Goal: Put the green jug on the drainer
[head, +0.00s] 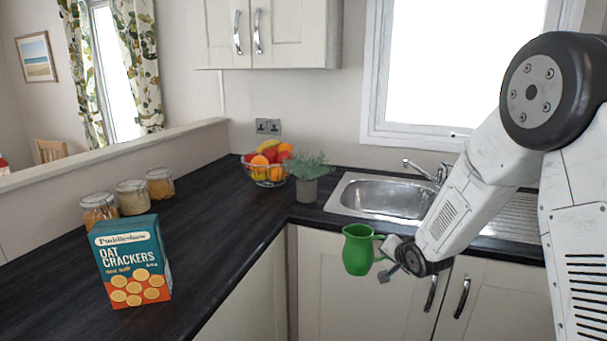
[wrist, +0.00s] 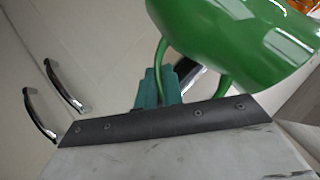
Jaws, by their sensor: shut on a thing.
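The green jug (head: 359,250) is held upright in the air in front of the lower cupboard doors, below the worktop edge. My gripper (head: 386,258) is shut on its handle, on the jug's right side. In the wrist view the jug (wrist: 240,40) fills the upper right, and its handle meets the gripper (wrist: 165,88). The fingertips are partly hidden there. The drainer (head: 515,218) is the ribbed steel surface to the right of the sink, partly hidden behind my arm.
The steel sink (head: 385,196) with its tap (head: 432,172) lies left of the drainer. A potted plant (head: 309,180) and a fruit bowl (head: 266,172) stand left of the sink. A cracker box (head: 130,262) and several jars (head: 132,197) stand on the left worktop, whose middle is clear.

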